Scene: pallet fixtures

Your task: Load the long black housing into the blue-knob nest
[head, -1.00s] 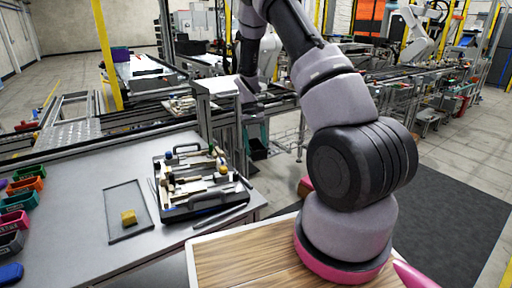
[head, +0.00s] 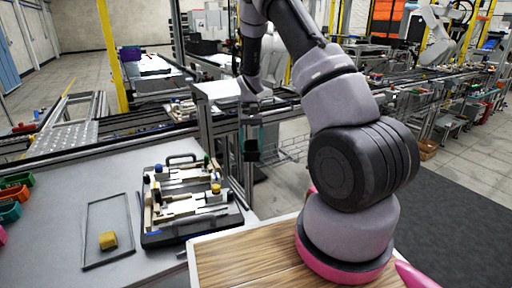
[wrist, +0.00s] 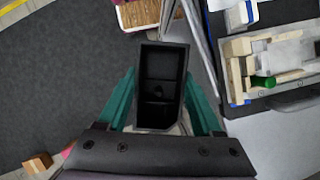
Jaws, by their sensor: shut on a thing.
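My gripper (head: 252,128) hangs over the gap to the right of the work table in the head view. Its teal fingers are shut on the long black housing (head: 251,150), which is held in the air. In the wrist view the housing (wrist: 158,70) is an open, hollow black box between the two fingers. The black pallet fixture (head: 190,235) lies on the table, left of and apart from the gripper. A blue knob (head: 158,168) is at its far left. A green knob (head: 206,158) and a yellow knob (head: 216,188) are on its right side.
A shallow frame tray (head: 88,225) with a yellow block (head: 108,240) lies left of the pallet. Coloured bins (head: 14,193) stand at the left edge. A metal post (head: 209,130) and conveyor rail are close to my gripper.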

